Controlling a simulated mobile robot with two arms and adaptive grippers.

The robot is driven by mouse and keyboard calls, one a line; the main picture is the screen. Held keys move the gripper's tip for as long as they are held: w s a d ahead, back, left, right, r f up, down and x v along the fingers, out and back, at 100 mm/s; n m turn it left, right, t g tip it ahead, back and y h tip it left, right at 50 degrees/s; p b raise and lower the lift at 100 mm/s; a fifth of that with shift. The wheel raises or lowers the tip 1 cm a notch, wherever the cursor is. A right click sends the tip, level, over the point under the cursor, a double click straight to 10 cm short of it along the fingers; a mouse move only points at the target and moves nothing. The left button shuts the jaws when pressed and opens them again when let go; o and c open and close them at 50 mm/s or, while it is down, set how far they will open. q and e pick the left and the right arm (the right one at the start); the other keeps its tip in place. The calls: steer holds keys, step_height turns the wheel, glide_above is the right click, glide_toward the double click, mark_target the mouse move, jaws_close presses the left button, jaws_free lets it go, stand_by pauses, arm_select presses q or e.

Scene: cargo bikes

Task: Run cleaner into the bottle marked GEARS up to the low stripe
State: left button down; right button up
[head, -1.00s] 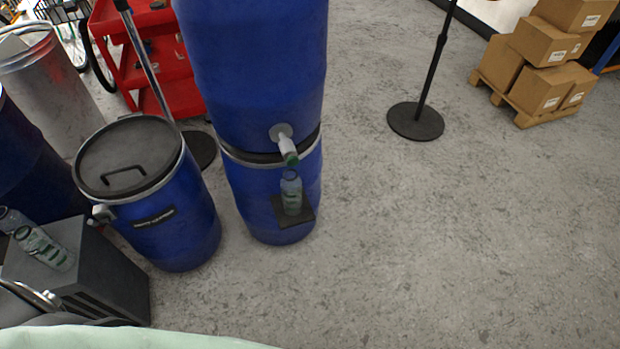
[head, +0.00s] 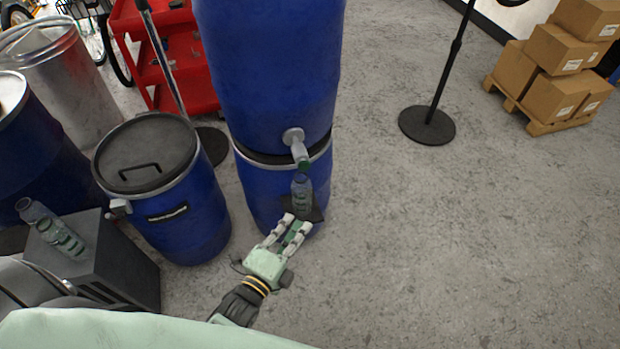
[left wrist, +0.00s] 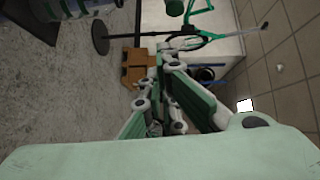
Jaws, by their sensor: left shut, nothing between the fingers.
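A clear bottle with a green-marked label (head: 302,194) stands upright on a small dark plate (head: 318,212) at the front of the lower blue drum. A grey tap with a green tip (head: 299,150) comes out of the upper blue drum (head: 270,70), its tip just above the bottle's mouth. My left gripper (head: 298,222) is just in front of the bottle and plate; its fingers are shut and empty. The fingers also show in the left wrist view (left wrist: 170,105). The label is too small to read, and no stripe can be made out. My right gripper is out of view.
A black stand base (head: 427,125) and stacked cartons (head: 560,60) are at right.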

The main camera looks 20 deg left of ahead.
mark_target(304, 165)
arm_select(q)
step_height(304, 165, up, 2)
steer(key=shift+w+m+t, duration=0.15)
steer(key=shift+m+t, duration=0.15)
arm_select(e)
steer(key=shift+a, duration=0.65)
arm_select(q)
steer(key=w+b, duration=0.5)
steer(key=w, duration=0.8)
steer(key=shift+a+b, duration=0.15)
steer(key=shift+b, duration=0.2)
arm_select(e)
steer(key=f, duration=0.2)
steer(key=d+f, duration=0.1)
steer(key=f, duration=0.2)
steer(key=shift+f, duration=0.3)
arm_select(q)
steer(key=shift+w, duration=0.1)
